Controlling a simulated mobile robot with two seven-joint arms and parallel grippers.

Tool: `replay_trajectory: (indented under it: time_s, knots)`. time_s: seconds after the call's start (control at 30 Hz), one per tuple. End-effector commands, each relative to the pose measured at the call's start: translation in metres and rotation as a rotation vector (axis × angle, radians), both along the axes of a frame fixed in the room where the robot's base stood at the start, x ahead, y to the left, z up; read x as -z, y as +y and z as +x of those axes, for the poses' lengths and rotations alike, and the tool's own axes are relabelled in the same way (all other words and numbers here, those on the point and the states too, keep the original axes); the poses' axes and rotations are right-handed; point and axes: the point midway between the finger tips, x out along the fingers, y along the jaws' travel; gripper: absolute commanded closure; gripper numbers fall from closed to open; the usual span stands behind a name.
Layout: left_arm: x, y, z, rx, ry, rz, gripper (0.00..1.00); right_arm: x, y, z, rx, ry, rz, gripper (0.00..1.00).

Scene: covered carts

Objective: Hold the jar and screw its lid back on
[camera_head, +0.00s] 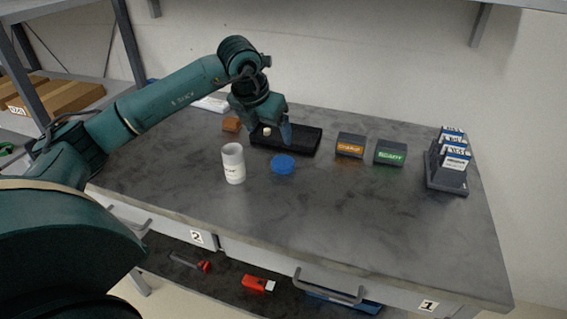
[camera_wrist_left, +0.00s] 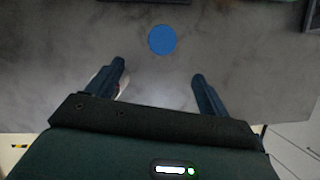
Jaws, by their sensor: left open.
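The white jar (camera_head: 234,164) stands upright on the grey table, with a label on its lower part. The blue round lid (camera_head: 283,164) lies flat on the table just right of the jar, apart from it. My left gripper (camera_head: 270,128) points down above the table, behind the jar and lid in the head view. In the left wrist view my left gripper (camera_wrist_left: 158,72) is open and empty, with the lid (camera_wrist_left: 162,40) beyond its fingertips. There the jar (camera_wrist_left: 96,80) shows only partly, mostly hidden behind the left finger. My right gripper is not in view.
A black tray (camera_head: 300,146) with a small pale item lies behind the lid, with an orange-brown block (camera_head: 231,124) beside it. Two labelled boxes, orange (camera_head: 350,146) and green (camera_head: 390,153), and a dark rack (camera_head: 447,178) stand right. The table (camera_head: 350,215) is clear in front.

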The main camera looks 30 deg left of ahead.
Motion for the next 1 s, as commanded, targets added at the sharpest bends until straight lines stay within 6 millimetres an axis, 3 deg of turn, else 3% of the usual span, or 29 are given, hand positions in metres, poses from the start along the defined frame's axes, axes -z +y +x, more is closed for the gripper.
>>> replay_trajectory:
  time_s: [0.5,1.0]
  knots:
    - [0.069,0.0,0.029,0.002,0.002,-0.002,0.2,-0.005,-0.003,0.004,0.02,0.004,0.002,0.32]
    - [0.081,-0.001,0.035,0.002,0.003,-0.003,0.2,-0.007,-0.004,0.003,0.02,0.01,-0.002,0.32]
